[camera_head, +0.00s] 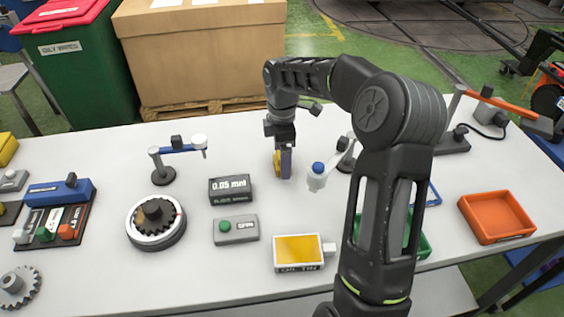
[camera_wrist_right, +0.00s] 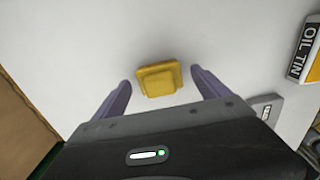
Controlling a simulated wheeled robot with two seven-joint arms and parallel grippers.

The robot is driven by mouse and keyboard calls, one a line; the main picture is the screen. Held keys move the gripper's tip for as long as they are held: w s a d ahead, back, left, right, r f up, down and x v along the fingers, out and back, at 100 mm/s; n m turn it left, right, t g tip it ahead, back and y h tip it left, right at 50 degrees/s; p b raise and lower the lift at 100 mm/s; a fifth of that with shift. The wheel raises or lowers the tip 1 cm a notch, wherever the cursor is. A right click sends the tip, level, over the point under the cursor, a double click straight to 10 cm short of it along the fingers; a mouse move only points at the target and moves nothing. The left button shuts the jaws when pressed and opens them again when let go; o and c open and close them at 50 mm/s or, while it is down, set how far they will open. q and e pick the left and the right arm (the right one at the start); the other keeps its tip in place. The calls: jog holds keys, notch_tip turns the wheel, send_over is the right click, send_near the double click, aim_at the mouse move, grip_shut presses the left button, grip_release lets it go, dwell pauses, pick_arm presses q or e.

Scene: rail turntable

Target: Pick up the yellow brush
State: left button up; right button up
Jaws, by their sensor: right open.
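The yellow brush (camera_head: 277,163) is on the white table near its middle, partly hidden by my right gripper (camera_head: 285,164) in the head view. In the right wrist view the brush (camera_wrist_right: 158,79) shows as a stepped yellow block on the white surface. My right gripper points down over the brush with its purple fingers apart. One finger lies on each side of the brush in the wrist view, with visible gaps between them. I cannot tell the exact height of the fingertips above the table. My left gripper is not in view.
A display box (camera_head: 231,189) marked 0.05 mm and a green-button box (camera_head: 236,229) stand left of the gripper. A yellow-topped oil tin (camera_head: 299,252) is nearer. An orange tray (camera_head: 496,216) sits at far right.

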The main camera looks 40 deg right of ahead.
jog(key=c, duration=1.5)
jog(key=shift+r, duration=0.1)
notch_tip(320, 180, up, 10)
jog(key=shift+f, duration=0.1)
jog(key=o, duration=0.8)
jog(key=c, duration=0.6)
